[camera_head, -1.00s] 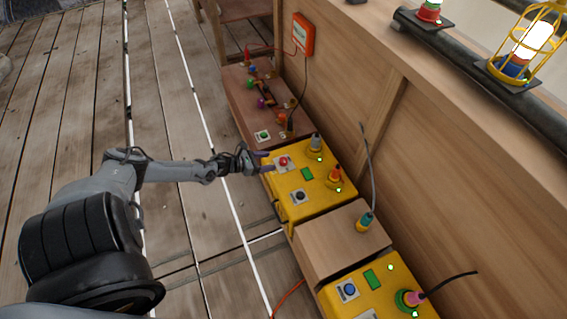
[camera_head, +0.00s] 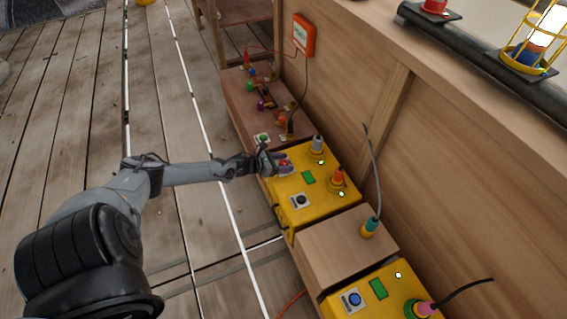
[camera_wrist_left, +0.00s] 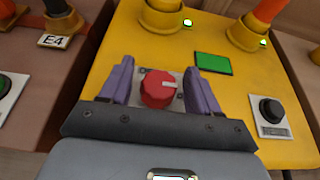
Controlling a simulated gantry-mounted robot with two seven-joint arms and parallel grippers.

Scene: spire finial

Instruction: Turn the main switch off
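The main switch is a red rotary knob (camera_wrist_left: 158,89) with a pale pointer mark, on a grey plate on top of the yellow box (camera_head: 319,203). In the wrist view the pointer faces right. My left gripper (camera_wrist_left: 158,85) is open, with one purple finger on each side of the knob and visible gaps to it. In the head view the left gripper (camera_head: 282,163) is over the far left corner of the yellow box, and the knob is partly hidden by the fingers. My right gripper is not in view.
On the same box are a black button (camera_wrist_left: 271,110), a green display (camera_wrist_left: 213,63) and connectors with lit green lamps. A wooden box (camera_head: 345,245) and a second yellow box (camera_head: 385,300) stand nearer. A brown panel (camera_head: 240,100) with coloured plugs lies beyond. The wooden wall bounds the right.

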